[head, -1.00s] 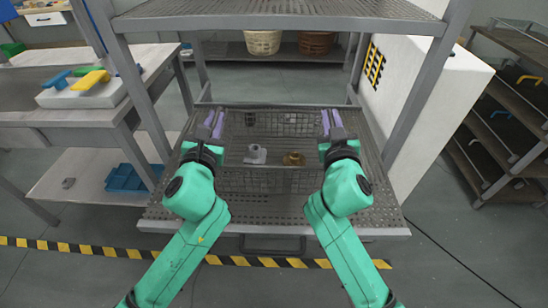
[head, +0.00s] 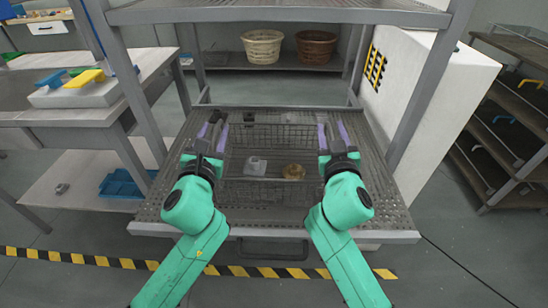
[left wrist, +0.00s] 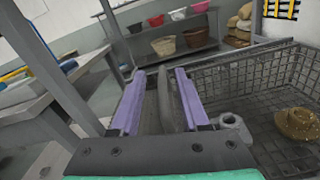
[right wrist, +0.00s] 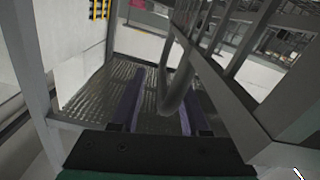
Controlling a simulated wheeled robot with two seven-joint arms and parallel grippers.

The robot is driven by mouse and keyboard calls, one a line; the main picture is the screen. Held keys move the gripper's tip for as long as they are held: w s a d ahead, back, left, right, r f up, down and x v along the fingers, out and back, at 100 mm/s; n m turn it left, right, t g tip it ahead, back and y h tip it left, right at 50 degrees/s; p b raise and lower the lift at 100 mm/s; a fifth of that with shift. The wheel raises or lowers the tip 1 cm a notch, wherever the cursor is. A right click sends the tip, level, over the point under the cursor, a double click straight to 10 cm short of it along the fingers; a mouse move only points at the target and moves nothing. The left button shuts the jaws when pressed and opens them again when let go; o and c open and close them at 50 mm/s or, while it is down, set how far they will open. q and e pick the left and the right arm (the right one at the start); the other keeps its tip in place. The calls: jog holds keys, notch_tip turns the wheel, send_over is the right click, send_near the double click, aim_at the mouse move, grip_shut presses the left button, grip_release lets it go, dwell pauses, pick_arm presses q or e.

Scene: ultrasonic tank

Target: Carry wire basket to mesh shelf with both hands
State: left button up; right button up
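The wire basket (head: 265,190) sits on the perforated deck of the mesh shelf (head: 388,205).
Shelf posts (head: 420,90) rise on both sides, and an upper deck (head: 280,14) hangs over the far part. A workbench (head: 60,118) is on the left, a white cabinet (head: 430,90) on the right. Striped tape (head: 180,268) crosses the floor in front.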

pick_arm(q)
jog(key=shift+s+f, duration=0.1)
jog(key=shift+s, duration=0.35)
pick_arm(e)
jog(key=shift+a, duration=0.1)
jog(key=shift+s, duration=0.15)
pick_arm(q)
jog(key=s, duration=1.1)
jog(key=shift+a, duration=0.3)
pick_arm(e)
jog(key=s, duration=1.1)
jog(key=shift+s+a, duration=0.35)
